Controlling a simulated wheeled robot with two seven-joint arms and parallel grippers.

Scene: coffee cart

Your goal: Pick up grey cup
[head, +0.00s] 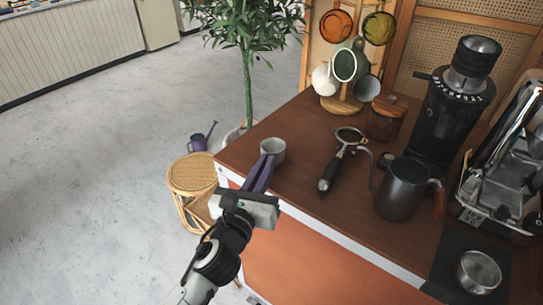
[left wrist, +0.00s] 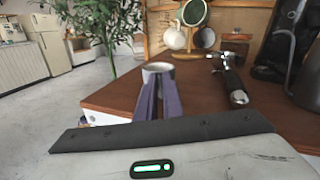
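The grey cup (head: 273,148) stands upright near the left corner of the brown cart top (head: 310,140). In the left wrist view the grey cup (left wrist: 158,67) shows its pale rim just beyond my fingertips. My left gripper (head: 268,158) reaches in from the front, its purple fingers at the cup's near side. In the left wrist view the left gripper's fingers (left wrist: 159,80) lie close together with a narrow gap. They overlap the cup's near side, so I cannot tell whether they hold its handle or wall. My right gripper is not in view.
A portafilter (head: 340,160), a dark kettle (head: 400,188) and a grinder (head: 455,105) stand to the right of the cup. A mug tree (head: 342,104) and a wooden-lidded jar (head: 386,120) are behind. A potted plant (head: 248,40) and a wicker stool (head: 192,173) stand left of the cart.

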